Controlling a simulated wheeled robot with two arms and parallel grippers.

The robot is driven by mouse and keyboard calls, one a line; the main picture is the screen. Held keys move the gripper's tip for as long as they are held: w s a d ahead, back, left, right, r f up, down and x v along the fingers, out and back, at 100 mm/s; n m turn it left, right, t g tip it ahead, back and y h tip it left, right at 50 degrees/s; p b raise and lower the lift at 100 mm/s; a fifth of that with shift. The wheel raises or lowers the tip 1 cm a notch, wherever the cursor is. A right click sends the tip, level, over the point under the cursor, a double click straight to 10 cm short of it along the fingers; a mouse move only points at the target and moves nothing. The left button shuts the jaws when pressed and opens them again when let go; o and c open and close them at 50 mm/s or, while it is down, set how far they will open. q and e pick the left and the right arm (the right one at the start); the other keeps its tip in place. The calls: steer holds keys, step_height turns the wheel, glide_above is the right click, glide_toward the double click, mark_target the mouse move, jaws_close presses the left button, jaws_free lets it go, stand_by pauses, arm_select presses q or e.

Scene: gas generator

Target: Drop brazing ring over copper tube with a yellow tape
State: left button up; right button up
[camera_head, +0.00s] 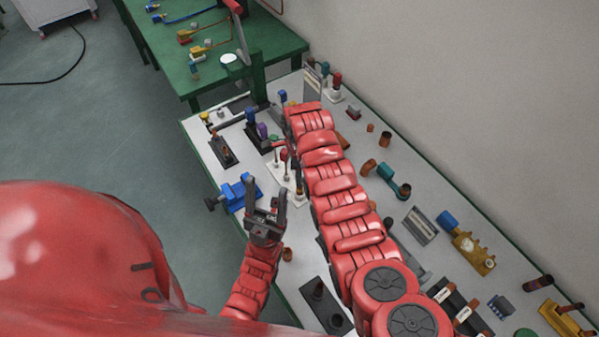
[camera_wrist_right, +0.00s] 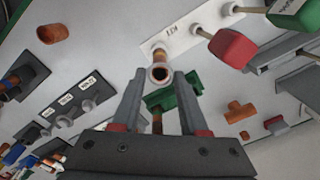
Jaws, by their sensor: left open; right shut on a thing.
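In the right wrist view, my right gripper (camera_wrist_right: 160,77) has its fingers around a small round ring-like piece (camera_wrist_right: 160,73), which I take to be the brazing ring. Behind it is a copper-coloured post on a white plate (camera_wrist_right: 187,32) marked KIT; I cannot tell whether ring and post still touch. In the head view, my right arm hides that gripper. My left gripper (camera_head: 265,212) is open and empty at the table's near edge, beside a blue clamp-like part (camera_head: 238,192). A small yellow-topped item (camera_head: 204,116) stands at the table's far left; I cannot make out a copper tube with yellow tape.
Red and green handled items (camera_wrist_right: 233,47) stand close to the right fingers. A dark block with tubes (camera_head: 223,150) is at the far left. Copper fittings (camera_head: 386,138) and a brass valve (camera_head: 470,250) lie right of my arm. A green table (camera_head: 270,40) is beyond.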

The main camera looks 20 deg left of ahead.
steer(key=shift+f+b, duration=0.3)
steer(key=shift+f, duration=0.25)
steer(key=o, duration=0.9)
steer(key=shift+r, duration=0.15)
